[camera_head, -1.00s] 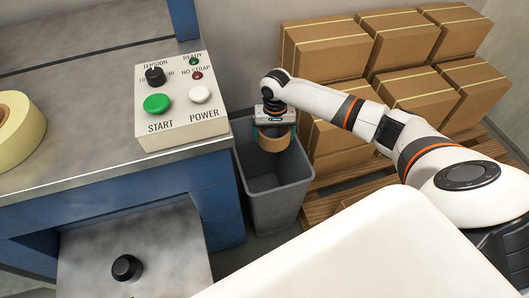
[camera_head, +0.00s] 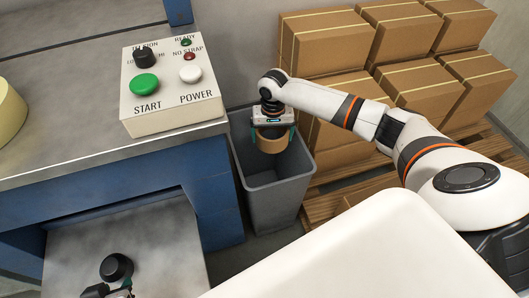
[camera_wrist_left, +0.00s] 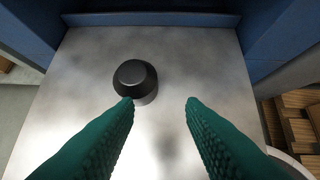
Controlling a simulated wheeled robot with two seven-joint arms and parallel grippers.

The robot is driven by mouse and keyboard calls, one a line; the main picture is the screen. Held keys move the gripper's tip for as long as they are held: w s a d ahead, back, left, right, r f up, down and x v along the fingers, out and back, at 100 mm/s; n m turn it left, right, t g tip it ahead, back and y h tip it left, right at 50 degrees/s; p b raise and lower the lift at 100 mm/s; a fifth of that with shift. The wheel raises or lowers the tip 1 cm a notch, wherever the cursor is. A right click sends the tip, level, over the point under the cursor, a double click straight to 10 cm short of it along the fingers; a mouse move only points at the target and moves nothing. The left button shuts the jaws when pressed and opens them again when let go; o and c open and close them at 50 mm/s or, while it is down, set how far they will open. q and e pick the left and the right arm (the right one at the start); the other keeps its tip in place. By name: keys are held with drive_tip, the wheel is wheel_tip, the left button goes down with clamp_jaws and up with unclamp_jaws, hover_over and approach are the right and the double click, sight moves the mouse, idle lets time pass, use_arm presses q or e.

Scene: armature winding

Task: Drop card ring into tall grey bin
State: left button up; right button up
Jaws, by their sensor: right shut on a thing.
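The card ring (camera_head: 272,143) is a brown cardboard ring. My right gripper (camera_head: 272,133) is shut on it and holds it over the mouth of the tall grey bin (camera_head: 277,205). The bin stands on the floor between the blue machine and the boxes. The ring hangs at about rim height near the back of the opening; how far it is inside I cannot tell. My left gripper (camera_wrist_left: 160,103) is open and empty in the left wrist view, above a metal plate. Only a small part of it shows at the bottom of the head view.
A black knob (camera_wrist_left: 135,78) stands on the metal plate (camera_wrist_left: 215,70) near my left fingers. A control box (camera_head: 172,85) with buttons sits on the blue machine (camera_head: 210,185) left of the bin. Stacked cardboard boxes (camera_head: 325,45) on pallets stand behind and right of the bin.

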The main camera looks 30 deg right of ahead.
use_arm(q)
drive_tip(key=w+d+r+t+h+b, duration=0.1)
drive_tip(key=w+d+r+t+b, duration=0.1)
drive_tip(key=w+r+t, duration=0.2)
drive_tip(key=shift+w+d+r+t, duration=0.2)
drive_tip(key=shift+w+t, duration=0.2)
drive_tip(key=shift+w, duration=0.65)
use_arm(e)
drive_tip(key=shift+f, duration=0.9)
drive_tip(key=o, duration=0.7)
use_arm(q)
drive_tip(key=shift+f, duration=0.1)
use_arm(e)
drive_tip(key=shift+r, duration=0.1)
